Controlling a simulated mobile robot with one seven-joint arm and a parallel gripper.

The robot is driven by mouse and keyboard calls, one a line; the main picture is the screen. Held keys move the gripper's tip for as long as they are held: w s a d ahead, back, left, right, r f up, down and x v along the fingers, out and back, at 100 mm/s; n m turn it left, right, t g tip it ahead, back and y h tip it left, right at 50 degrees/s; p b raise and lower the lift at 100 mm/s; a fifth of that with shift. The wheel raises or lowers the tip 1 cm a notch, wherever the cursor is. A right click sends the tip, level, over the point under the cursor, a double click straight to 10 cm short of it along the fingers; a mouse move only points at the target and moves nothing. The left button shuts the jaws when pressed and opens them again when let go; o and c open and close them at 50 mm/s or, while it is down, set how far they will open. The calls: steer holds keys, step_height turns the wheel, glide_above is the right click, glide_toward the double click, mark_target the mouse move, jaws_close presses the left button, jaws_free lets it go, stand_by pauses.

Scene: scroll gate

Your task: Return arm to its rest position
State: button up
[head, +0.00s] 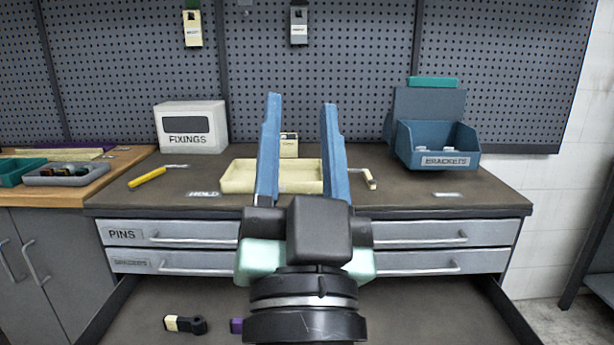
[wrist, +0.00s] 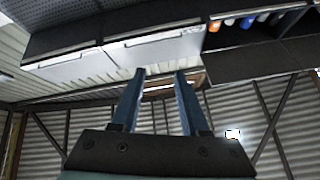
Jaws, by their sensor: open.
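My gripper (head: 301,110) shows in the middle of the head view, pointing up and away, in front of the workbench. Its two blue fingers stand apart with nothing between them. In the wrist view my gripper (wrist: 161,75) is also open and empty, with cabinets, a roof and corrugated walls beyond it. My gripper and wrist hide part of the bench top, the drawer fronts and the open drawer.
The bench top (head: 440,185) carries a FIXINGS box (head: 190,127), a cream tray (head: 238,176), a yellow tool (head: 147,178) and a blue BRACKETS bin (head: 437,145). A lower drawer (head: 420,310) stands open, holding a black and cream item (head: 185,324) and a purple item (head: 236,325).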

steer(key=s+r+n+t+p, duration=0.1)
steer(key=s+r, duration=0.2)
steer(key=r, duration=0.3)
steer(key=s+r+n+t, duration=0.1)
steer(key=s+r+n, duration=0.15)
steer(key=r, duration=0.25)
step_height(320, 180, up, 25)
steer(key=p, duration=2.5)
steer(key=shift+s+d+f+m, duration=0.15)
steer(key=shift+s+f+m, duration=0.1)
steer(key=shift+m, duration=0.1)
